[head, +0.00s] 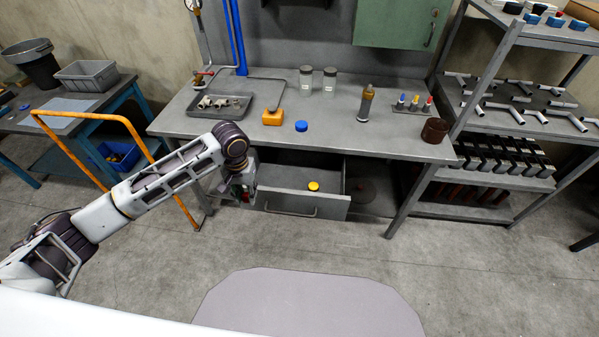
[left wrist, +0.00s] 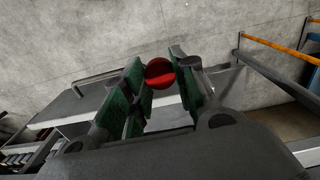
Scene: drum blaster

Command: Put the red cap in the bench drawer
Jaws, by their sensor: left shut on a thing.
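My left gripper (head: 246,194) is at the left end of the open bench drawer (head: 299,203), below the bench top's front edge. In the left wrist view its green-padded fingers (left wrist: 158,82) are shut on the red cap (left wrist: 159,73), which shows between their tips. In the head view the cap is mostly hidden by the gripper. The drawer is pulled out, and a yellow cap (head: 313,186) lies inside it. A blue cap (head: 301,126) lies on the bench top. My right gripper is not in view.
The workbench (head: 375,140) carries a metal tray (head: 220,105), an orange block (head: 272,117), two clear jars, an amber bottle (head: 366,103) and a brown cup (head: 434,130). An orange rail (head: 133,130) stands left, a loaded shelf right. The floor before the drawer is clear.

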